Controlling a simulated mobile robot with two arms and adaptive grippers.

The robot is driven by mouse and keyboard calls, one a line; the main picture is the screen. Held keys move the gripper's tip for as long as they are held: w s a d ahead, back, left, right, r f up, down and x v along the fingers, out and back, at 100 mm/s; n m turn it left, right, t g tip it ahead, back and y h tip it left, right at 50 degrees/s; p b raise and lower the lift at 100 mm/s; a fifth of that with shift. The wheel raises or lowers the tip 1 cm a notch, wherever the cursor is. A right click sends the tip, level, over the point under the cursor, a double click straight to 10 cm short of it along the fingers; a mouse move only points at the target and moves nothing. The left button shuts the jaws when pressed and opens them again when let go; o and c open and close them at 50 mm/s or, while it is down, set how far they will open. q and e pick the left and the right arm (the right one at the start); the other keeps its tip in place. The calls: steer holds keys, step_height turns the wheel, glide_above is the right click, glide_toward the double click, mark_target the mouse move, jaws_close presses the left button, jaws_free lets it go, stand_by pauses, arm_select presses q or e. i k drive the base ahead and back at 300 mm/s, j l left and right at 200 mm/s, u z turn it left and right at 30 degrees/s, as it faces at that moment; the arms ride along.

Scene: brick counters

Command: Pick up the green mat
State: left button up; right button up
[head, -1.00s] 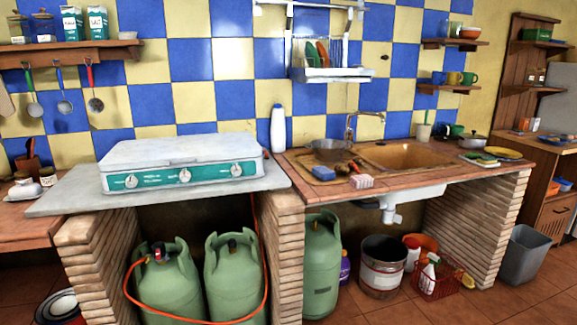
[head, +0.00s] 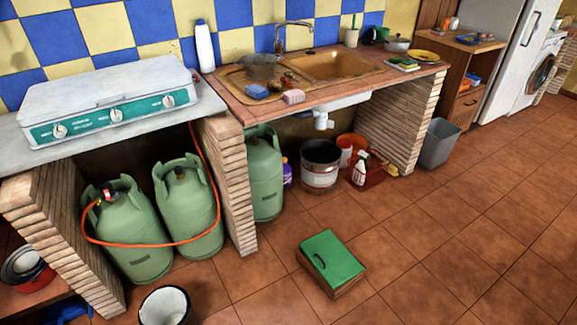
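No separate flat mat is clearly visible. The largest green flat surface is the green top (head: 333,257) of a low box-like object on the tiled floor, in the lower middle of the head view. It has a dark handle near its left side and brownish sides. Near the right end of the sink counter lies a small flat stack (head: 403,65) with green and yellow parts, too small to make out; it is beside a yellow plate (head: 425,56). Neither of my grippers is in view.
Green gas cylinders (head: 130,230) with an orange hose stand under the stove counter. A white bucket (head: 165,307) stands at the bottom left. A metal bucket (head: 320,167) and a grey bin (head: 440,145) stand near the sink counter. The floor at right is open.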

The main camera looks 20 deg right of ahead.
mark_target(333, 261)
steer(key=l, duration=1.45)
